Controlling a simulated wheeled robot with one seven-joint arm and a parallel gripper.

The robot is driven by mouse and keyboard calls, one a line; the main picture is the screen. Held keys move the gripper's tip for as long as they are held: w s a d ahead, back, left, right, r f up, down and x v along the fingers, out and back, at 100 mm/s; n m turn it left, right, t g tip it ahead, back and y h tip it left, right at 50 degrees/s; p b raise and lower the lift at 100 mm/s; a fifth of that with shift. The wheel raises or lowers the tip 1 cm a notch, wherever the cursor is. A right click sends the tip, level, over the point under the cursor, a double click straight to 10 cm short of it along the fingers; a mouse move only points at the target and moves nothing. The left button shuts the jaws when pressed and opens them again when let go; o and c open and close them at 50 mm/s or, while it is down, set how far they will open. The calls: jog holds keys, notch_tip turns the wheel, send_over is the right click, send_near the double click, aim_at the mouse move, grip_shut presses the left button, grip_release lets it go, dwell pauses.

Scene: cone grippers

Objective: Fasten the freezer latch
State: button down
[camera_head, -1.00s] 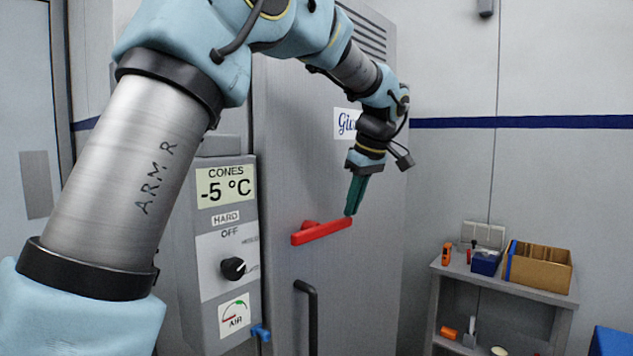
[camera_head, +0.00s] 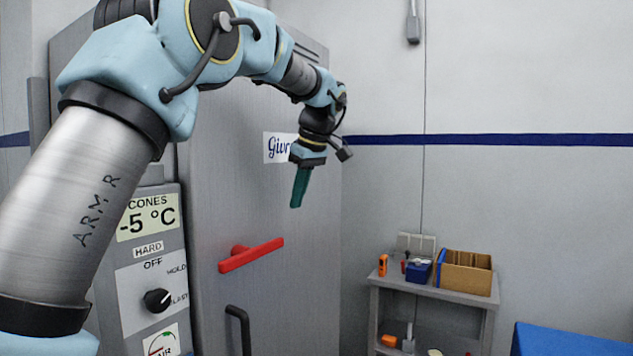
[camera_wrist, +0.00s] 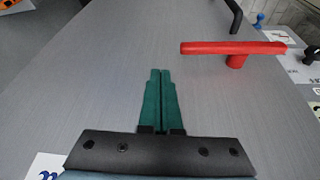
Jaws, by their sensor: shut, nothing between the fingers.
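The freezer door (camera_head: 225,160) is a tall grey panel and looks closed. Its red latch handle (camera_head: 251,255) lies near horizontal in the picture, its right end a little higher, on a short red pivot near its left half. The latch also shows in the wrist view (camera_wrist: 233,48), ahead and to the right of the fingers. My gripper (camera_head: 296,206) has green fingers, pressed together and empty. It is above and to the right of the latch, apart from it. The wrist view shows the closed fingertips (camera_wrist: 160,72) over bare door surface.
A black door handle (camera_head: 240,328) is below the latch. A grey control box (camera_head: 150,270) reading -5 °C stands left of the door. A grey shelf (camera_head: 432,290) with a cardboard box (camera_head: 466,272) is at right. The door right of the latch is clear.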

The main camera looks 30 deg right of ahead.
jog(key=shift+w+d+r, duration=0.1)
jog(key=shift+d+r, duration=0.45)
jog(key=shift+d, duration=0.25)
jog(key=shift+w+d+r, duration=0.1)
jog(key=shift+d+r, duration=0.4)
jog(key=shift+d, duration=0.3)
jog(key=shift+d+r, duration=0.55)
jog(key=shift+d, duration=0.25)
